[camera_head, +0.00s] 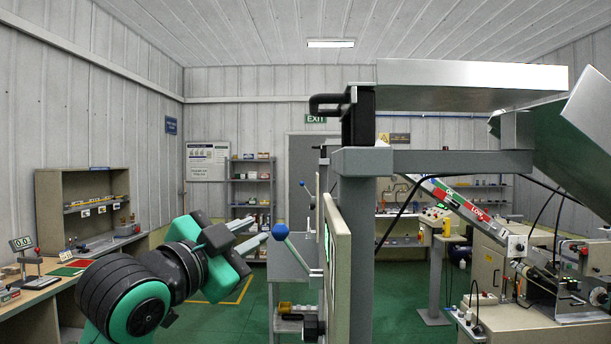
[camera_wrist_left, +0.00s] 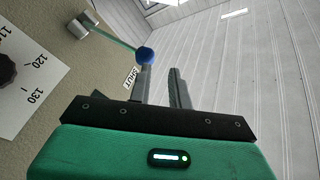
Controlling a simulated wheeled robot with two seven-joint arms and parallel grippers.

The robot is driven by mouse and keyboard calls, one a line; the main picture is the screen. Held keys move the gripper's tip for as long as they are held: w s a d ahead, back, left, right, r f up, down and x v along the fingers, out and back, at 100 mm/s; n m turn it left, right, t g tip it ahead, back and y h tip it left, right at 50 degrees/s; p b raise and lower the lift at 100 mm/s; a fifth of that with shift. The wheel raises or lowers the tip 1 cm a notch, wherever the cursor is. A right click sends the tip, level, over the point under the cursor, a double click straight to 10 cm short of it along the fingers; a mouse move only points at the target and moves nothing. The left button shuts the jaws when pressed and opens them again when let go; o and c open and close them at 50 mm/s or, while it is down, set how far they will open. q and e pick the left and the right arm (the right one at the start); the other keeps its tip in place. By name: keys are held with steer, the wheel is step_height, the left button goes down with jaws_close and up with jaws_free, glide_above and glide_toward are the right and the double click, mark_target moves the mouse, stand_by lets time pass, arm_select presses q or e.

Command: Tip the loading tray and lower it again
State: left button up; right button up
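A silver tray (camera_head: 462,98), which I take to be the loading tray, is at the upper right of the head view. It looks about level, with a black handle (camera_head: 325,104) at its left end. My left gripper (camera_head: 260,229) is open and empty, lower and further left than the handle. Its parted fingers also show in the left wrist view (camera_wrist_left: 160,70). A blue-knobbed lever (camera_head: 280,232) is close to the fingertips; the knob (camera_wrist_left: 145,55) appears beside one fingertip, and contact cannot be told. My right gripper is not in view.
A grey post (camera_head: 355,240) and a panel (camera_head: 337,262) stand right of my left gripper. A tilted metal chute (camera_head: 585,140) is at the far right. The wrist view shows a dial plate (camera_wrist_left: 25,75) and a SHUT label (camera_wrist_left: 130,77). A workbench (camera_head: 40,310) is at the left.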

arm_select(q)
steer(key=s+d+r+m+h, duration=0.1)
steer(key=s+r+m+h, duration=0.15)
steer(key=s+r, duration=0.45)
steer(key=m+h, duration=0.2)
steer(key=m, duration=0.2)
glide_toward(311, 110)
steer(key=shift+p+x, duration=2.1)
steer(key=shift+x, duration=3.2)
steer(key=shift+s+r, duration=0.1)
jaws_close()
